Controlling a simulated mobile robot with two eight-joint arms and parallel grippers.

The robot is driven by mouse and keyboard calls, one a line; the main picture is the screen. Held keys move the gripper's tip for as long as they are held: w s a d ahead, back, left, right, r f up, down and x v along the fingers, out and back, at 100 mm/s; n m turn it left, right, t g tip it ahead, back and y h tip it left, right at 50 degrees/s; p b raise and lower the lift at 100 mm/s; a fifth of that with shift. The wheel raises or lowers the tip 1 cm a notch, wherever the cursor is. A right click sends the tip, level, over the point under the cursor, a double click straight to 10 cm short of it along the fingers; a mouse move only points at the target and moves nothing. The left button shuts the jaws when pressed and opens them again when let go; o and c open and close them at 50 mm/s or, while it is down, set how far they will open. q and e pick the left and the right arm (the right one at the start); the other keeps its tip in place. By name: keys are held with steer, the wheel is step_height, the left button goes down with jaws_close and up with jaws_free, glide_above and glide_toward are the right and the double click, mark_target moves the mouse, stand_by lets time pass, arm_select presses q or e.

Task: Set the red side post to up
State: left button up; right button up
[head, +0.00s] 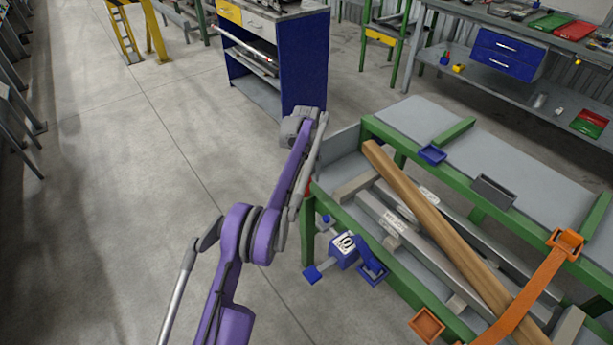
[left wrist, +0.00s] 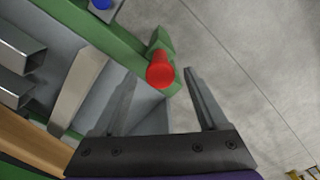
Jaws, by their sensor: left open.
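The red side post (left wrist: 160,72) shows in the left wrist view as a red cylinder with its round end toward the camera, at a green corner of the runout table. In the head view only a small red bit (head: 309,186) shows beside my left arm; the rest is hidden. My left gripper (left wrist: 160,78) is open, with one finger on each side of the red post in the picture. I see no contact and cannot tell the depth between them. Whether the post stands up or down is unclear. My right gripper is in neither view.
The green-framed table (head: 347,222) holds a long wooden beam (head: 430,225) and grey metal bars. An orange bar (head: 535,285) crosses its right side. Blue parts (head: 345,250) hang at its near side. A blue cabinet (head: 305,65) stands behind.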

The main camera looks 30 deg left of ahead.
arm_select(q)
steer(key=shift+f, duration=0.2)
steer(key=shift+c, duration=0.3)
jaws_close()
steer(key=shift+r, duration=0.1)
stand_by(1.0)
